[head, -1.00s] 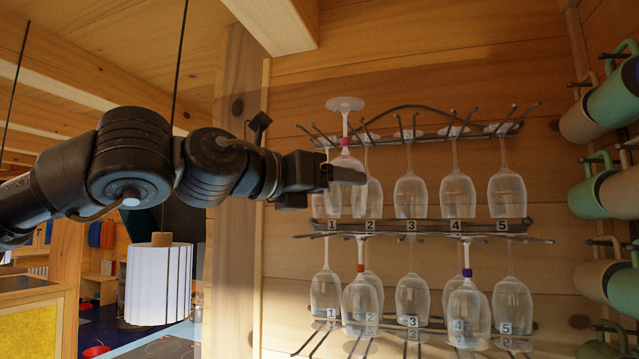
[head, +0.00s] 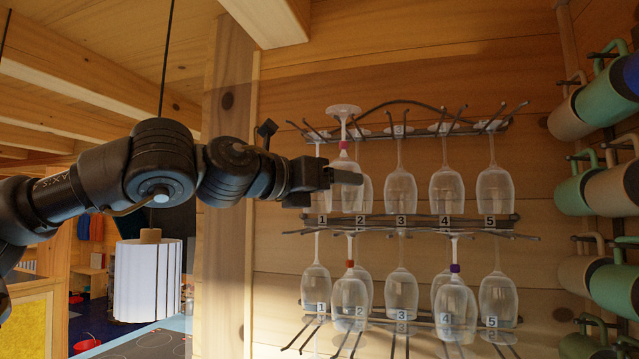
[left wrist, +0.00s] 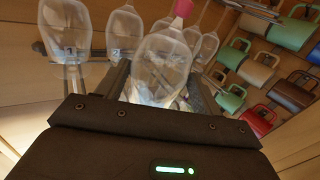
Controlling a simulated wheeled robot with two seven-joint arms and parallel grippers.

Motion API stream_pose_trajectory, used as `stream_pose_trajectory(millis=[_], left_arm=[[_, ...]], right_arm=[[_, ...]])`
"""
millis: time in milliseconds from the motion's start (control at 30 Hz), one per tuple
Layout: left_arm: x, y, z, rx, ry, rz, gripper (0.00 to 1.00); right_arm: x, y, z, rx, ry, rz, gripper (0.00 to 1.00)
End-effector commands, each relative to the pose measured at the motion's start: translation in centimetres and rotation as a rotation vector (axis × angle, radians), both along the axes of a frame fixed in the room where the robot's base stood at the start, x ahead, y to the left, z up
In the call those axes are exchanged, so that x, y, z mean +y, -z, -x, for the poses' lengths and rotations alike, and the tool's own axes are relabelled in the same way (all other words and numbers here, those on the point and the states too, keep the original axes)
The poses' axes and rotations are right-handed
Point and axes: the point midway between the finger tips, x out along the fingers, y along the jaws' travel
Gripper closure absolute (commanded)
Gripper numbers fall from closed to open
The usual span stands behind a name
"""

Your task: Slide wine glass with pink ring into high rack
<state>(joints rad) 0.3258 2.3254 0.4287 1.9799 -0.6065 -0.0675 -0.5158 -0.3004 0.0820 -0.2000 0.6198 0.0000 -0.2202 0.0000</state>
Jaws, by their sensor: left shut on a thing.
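The wine glass with the pink ring (head: 344,145) is upside down, foot up, in front of the left part of the high rack (head: 430,127). Its foot is above the rack's front prongs. My left gripper (head: 345,177) comes from the left and is shut on its bowl. In the left wrist view the bowl (left wrist: 160,62) is between the fingers (left wrist: 163,98), with the pink ring (left wrist: 183,8) at the top edge. Whether the stem is between prongs I cannot tell. My right gripper is not in view.
Several clear glasses hang in the high rack, one (head: 365,192) close behind the held glass. A lower rack (head: 420,219) has more glasses, including ones with an orange ring (head: 350,264) and a purple ring (head: 455,268). Mugs (head: 606,103) hang at right. A white lamp (head: 148,280) hangs at left.

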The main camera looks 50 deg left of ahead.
Motion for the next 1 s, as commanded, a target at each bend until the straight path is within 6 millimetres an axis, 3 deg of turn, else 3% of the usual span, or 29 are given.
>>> stream_pose_trajectory(millis=[1000], left_arm=[[2.3,0.2,-4.3,-0.001,0.0,0.0,0.48]], right_arm=[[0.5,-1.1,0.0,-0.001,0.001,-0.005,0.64]])
